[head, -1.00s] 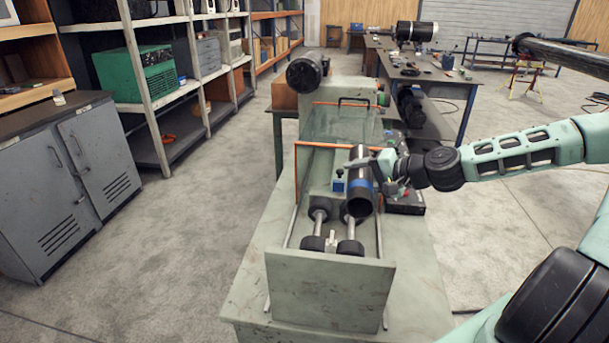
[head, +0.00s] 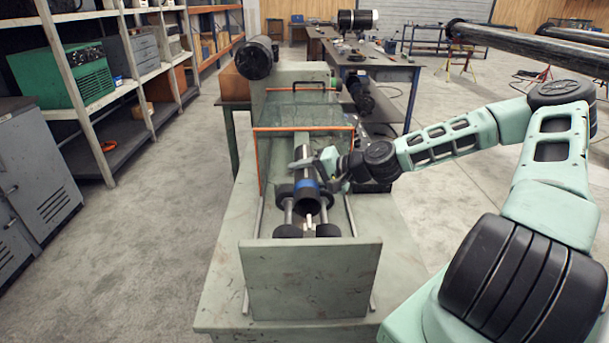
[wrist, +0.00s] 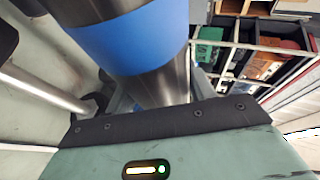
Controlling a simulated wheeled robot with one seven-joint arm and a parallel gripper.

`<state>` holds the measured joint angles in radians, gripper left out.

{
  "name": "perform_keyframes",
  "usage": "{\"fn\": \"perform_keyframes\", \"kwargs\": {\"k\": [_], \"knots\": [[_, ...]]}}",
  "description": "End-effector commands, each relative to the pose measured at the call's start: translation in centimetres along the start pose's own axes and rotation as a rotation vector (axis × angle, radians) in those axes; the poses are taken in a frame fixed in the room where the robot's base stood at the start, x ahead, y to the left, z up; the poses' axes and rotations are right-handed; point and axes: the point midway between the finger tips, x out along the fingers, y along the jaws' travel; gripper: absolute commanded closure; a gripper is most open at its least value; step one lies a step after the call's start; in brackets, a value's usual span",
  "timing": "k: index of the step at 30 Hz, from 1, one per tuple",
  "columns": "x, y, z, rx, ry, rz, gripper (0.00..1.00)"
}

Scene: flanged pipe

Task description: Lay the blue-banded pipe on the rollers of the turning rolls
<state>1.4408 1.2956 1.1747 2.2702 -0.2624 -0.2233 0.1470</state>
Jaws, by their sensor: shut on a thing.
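The pipe with a blue band (head: 308,184) is dark metal with an open near end, seen in the head view above the turning rolls. My gripper (head: 318,165) comes in from the right and is shut on the pipe. In the wrist view the blue band (wrist: 130,45) and the pipe's bare metal fill the upper middle. The turning rolls show black rollers (head: 288,231) on metal shafts at the near end, and darker rollers beside the pipe. The pipe lies between the shafts in the picture; I cannot tell whether it touches the rollers.
An upright plate (head: 310,280) stands at the machine's near end. An orange-edged clear guard (head: 305,129) stands behind the pipe. A workbench (head: 380,68) is at the back right. Shelves (head: 130,85) stand left, with open floor between.

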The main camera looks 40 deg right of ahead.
Motion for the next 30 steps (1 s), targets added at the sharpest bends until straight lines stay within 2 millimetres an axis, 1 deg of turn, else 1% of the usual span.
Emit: {"fn": "perform_keyframes", "kwargs": {"k": [1, 3, 21, 25, 30], "knots": [[0.4, 0.8, 0.1, -0.001, 0.001, -0.002, 0.94], [0.7, 1.5, 0.3, -0.001, 0.001, -0.002, 0.94], [3.1, 6.7, 1.2, -0.001, 0.0, -0.002, 0.94], [3.4, 7.3, 1.4, -0.001, 0.0, -0.002, 0.94], [3.4, 7.5, 1.4, -0.002, 0.001, -0.002, 0.94]]}}
